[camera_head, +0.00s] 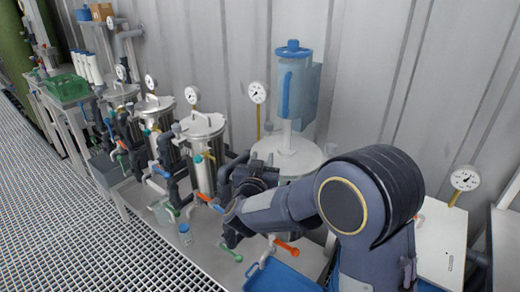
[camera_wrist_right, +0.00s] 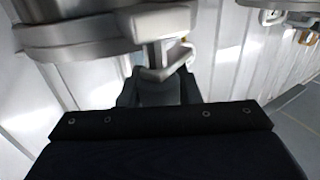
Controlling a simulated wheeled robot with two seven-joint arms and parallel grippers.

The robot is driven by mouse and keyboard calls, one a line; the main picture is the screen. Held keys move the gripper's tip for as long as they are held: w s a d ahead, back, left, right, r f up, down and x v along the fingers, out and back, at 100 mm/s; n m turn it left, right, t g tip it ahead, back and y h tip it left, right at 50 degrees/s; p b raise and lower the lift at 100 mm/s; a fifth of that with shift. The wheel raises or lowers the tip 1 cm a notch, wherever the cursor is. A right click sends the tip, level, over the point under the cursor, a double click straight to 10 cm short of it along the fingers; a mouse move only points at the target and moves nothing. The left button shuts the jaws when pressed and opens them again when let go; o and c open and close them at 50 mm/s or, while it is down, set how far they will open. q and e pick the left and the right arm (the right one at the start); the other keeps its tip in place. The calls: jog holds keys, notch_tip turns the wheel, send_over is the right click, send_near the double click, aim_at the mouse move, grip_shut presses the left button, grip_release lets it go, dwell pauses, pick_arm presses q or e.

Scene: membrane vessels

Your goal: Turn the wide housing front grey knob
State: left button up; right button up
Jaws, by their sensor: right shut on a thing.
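The wide housing (camera_head: 292,152) is a broad pale vessel with a light lid, behind my right arm in the head view. The arm hides much of its front. In the right wrist view a wide rounded metal body with a band (camera_wrist_right: 85,38) fills the upper left. A light grey knob-like piece (camera_wrist_right: 160,62) projects from it towards my right gripper (camera_wrist_right: 158,92), which is shut on it. The fingertips are dark and the exact contact is hard to see. In the head view my right gripper (camera_head: 234,232) is small and dark, low in front of the vessels. My left gripper is not in view.
Narrower steel housings (camera_head: 204,130) with gauges and dark pipes stand close on the left. Orange (camera_head: 287,247) and green (camera_head: 231,252) handles sit low near my right gripper. A blue tray (camera_head: 280,279) lies at the bottom. The grated floor (camera_head: 95,225) at left is clear.

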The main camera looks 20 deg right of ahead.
jog(key=shift+s+d+m+g+h+p, duration=0.25)
jog(key=shift+m+g+h+p, duration=0.85)
jog(key=shift+m+g+h, duration=1.1)
jog(key=shift+s+d+m+g+h+p, duration=0.2)
jog(key=shift+m+g+h+p, duration=0.95)
jog(key=shift+m+g, duration=1.15)
jog(key=shift+s+d+m+g+h+p, duration=0.25)
jog(key=shift+m+g+h+p, duration=1.1)
jog(key=shift+g, duration=1.55)
jog(key=shift+s+a+m+g+h+b, duration=0.1)
jog(key=shift+m+g+h+b, duration=0.25)
jog(key=shift+h, duration=0.15)
jog(key=o, duration=1)
jog(key=shift+c, duration=0.2)
jog(key=a, duration=0.7)
jog(key=shift+s+a+b, duration=0.2)
jog(key=shift+a+b, duration=0.2)
